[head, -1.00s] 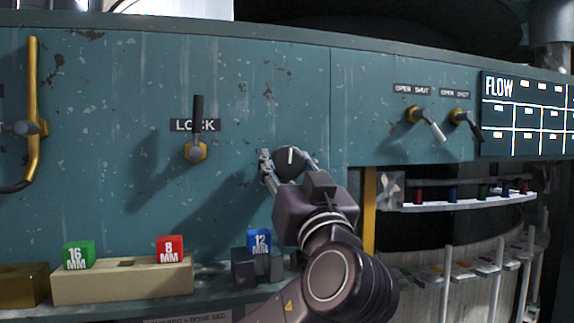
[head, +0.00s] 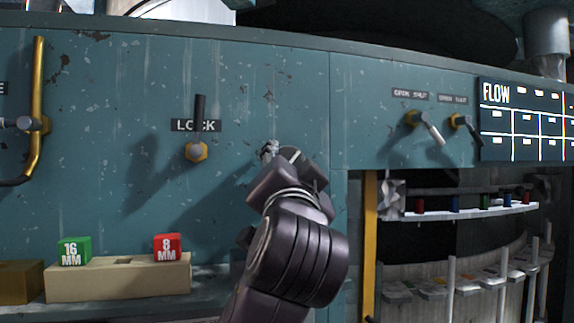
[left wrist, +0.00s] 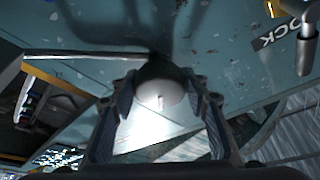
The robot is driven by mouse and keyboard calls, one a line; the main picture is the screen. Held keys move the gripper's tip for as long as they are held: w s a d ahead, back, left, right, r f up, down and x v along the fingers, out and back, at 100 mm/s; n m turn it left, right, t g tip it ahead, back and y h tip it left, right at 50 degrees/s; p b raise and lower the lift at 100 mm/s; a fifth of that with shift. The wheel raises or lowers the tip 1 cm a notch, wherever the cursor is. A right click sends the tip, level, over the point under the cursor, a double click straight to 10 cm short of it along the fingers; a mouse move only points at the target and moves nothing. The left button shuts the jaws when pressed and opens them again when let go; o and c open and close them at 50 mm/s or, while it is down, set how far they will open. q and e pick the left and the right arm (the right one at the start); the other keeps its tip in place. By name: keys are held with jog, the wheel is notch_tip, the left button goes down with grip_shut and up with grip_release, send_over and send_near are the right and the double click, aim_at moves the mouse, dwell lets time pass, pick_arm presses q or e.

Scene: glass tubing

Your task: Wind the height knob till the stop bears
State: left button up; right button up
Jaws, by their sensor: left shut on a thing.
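The height knob is a dark round knob on the teal panel. In the head view only a small part of the knob (head: 290,154) shows above my left gripper (head: 277,153). In the left wrist view the knob (left wrist: 160,88) sits between the two fingers of my left gripper (left wrist: 160,82), with a short white mark on its face. The fingers are shut on its sides. The stop cannot be made out in these frames. My right gripper is not in view.
A LOCK lever (head: 198,125) stands upright to the left. A beige holder (head: 120,280) carries a green 16 MM block (head: 74,251) and a red 8 MM block (head: 167,248). Two small levers (head: 428,127) and a FLOW board (head: 525,122) are at the right.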

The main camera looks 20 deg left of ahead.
pick_arm(q)
jog(key=shift+m, duration=0.4)
jog(key=o, duration=1.2)
jog(key=shift+c, duration=0.2)
jog(key=v, duration=1.2)
